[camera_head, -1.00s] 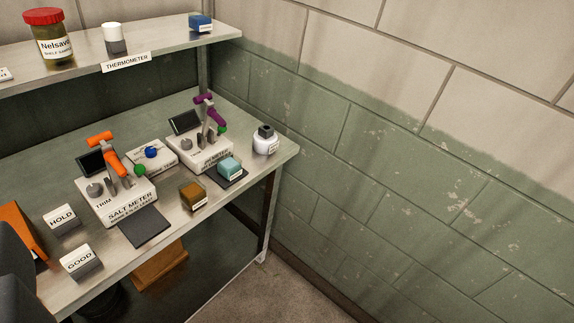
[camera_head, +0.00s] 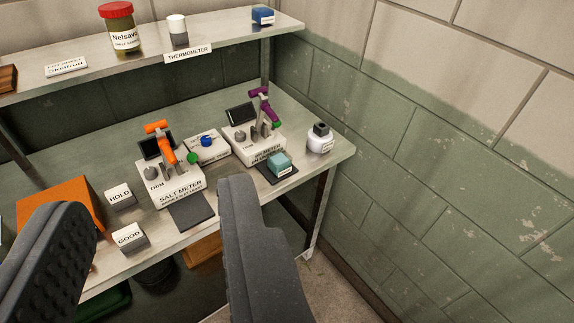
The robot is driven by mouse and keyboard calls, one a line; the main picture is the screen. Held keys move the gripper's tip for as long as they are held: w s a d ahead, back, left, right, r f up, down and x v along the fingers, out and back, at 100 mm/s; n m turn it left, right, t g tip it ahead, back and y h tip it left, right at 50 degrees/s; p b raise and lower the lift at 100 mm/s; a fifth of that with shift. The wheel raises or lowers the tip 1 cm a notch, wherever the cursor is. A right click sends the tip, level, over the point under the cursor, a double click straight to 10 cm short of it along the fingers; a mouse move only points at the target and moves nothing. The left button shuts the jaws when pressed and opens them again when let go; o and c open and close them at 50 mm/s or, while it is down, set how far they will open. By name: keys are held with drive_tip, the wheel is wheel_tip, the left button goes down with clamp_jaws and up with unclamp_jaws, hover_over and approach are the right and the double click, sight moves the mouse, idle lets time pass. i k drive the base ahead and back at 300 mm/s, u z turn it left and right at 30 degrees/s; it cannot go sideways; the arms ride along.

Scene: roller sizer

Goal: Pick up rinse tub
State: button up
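No label that I can read says rinse tub, so I cannot tell which thing it is. A small teal tub (camera_head: 279,164) with a white label sits on a dark pad in front of the pH meter (camera_head: 253,139). A blue tub (camera_head: 263,15) sits at the right end of the upper shelf. A white bottle with a dark cap (camera_head: 320,139) stands at the bench's right end. My gripper (camera_head: 152,206) is open and empty, its dark fingers wide apart in front of the bench. The right finger covers part of the bench front.
The salt meter (camera_head: 176,183) with an orange handle stands mid-bench. HOLD (camera_head: 120,195) and GOOD (camera_head: 130,236) blocks and an orange box (camera_head: 62,202) are to the left. A red-lidded jar (camera_head: 122,30) and a white-capped container (camera_head: 177,30) stand on the shelf (camera_head: 218,32). A wall closes the right side.

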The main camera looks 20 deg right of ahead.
sight(279, 160)
drive_tip(key=i, duration=1)
drive_tip(key=u, duration=0.05)
